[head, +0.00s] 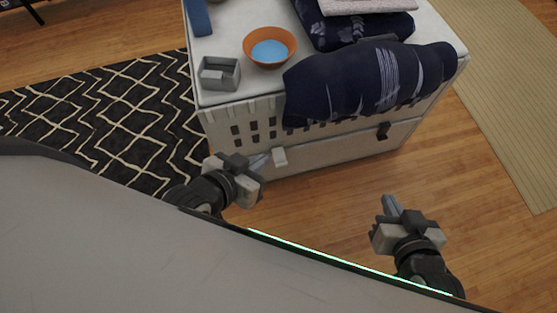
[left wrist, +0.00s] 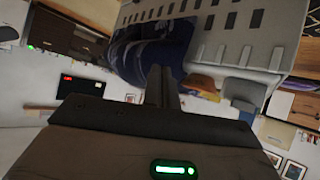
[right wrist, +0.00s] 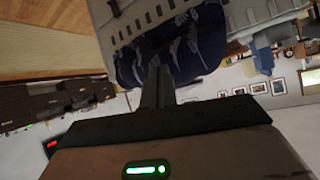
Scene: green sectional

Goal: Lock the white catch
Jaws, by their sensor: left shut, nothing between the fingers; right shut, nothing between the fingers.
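The white catch (head: 279,156) is a small pale tab low on the left part of the front of a white crate (head: 335,155), in the head view. I cannot tell whether it is locked. My left gripper (head: 260,162) is shut and empty, its tips just left of the catch; whether they touch it is unclear. My right gripper (head: 391,204) is shut and empty, in front of the crate and below a dark catch (head: 383,131) on its right part. I cannot make out the white catch in either wrist view.
A dark blue patterned cloth (head: 345,85) hangs over the crate's front edge. An orange bowl (head: 282,56), a grey box (head: 219,74) and folded cloth stand on top. A black patterned rug (head: 110,120) lies left. Bare wooden floor (head: 480,190) is clear at right.

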